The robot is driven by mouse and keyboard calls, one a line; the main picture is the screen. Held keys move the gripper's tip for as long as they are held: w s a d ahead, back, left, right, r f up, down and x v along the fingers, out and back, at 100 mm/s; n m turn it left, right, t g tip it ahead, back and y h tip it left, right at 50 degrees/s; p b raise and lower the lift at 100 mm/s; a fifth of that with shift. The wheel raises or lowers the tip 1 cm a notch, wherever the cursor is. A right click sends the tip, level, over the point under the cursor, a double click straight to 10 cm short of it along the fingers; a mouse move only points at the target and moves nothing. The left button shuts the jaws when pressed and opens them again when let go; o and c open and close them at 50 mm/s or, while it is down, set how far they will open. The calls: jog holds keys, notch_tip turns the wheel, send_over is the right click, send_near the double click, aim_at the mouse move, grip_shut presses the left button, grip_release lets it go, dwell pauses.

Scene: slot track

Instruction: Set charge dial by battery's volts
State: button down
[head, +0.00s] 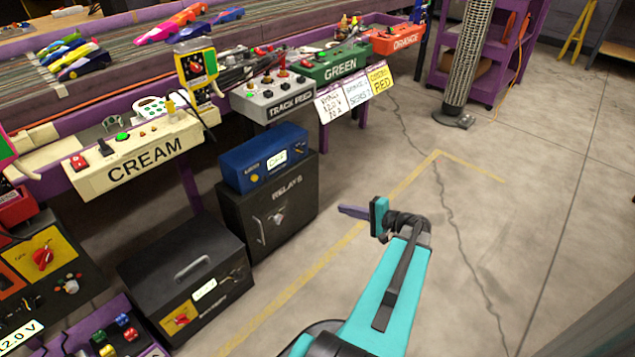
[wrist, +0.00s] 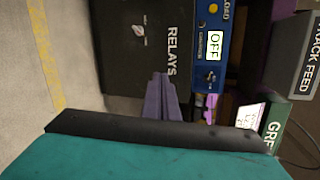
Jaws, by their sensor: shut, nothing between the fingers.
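A dark unit at the left edge has a yellow panel (head: 22,262) with a red knob (head: 42,258). A white label (head: 18,338) reading "12.0 V" shows at the bottom left corner, partly cut off; I cannot tell what bears it. A black box (head: 183,262) on the floor has another red knob (head: 181,320) on a yellow plate and a white tag. I cannot tell which knob is the charge dial. My gripper (head: 353,211) is over open floor, right of the RELAYS box. Its purple fingers (wrist: 162,98) are shut and empty, apart from everything.
A blue box (head: 264,157) stands on the black RELAYS box (head: 268,206); its tag reads OFF in the wrist view (wrist: 215,43). The CREAM panel (head: 145,150) and track table are behind. A tray of coloured parts (head: 110,338) sits bottom left.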

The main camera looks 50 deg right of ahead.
jog(key=s+d+r+m+t+h, duration=0.1)
jog(key=s+d+r+h, duration=0.2)
jog(key=d, duration=0.5)
jog(key=s+d+r+m+t+h, duration=0.1)
jog(key=s+d+r+m+h, duration=0.1)
jog(key=d+r+h, duration=0.3)
jog(key=s+d+r, duration=0.1)
jog(key=d, duration=0.2)
jog(key=shift+p, duration=0.4)
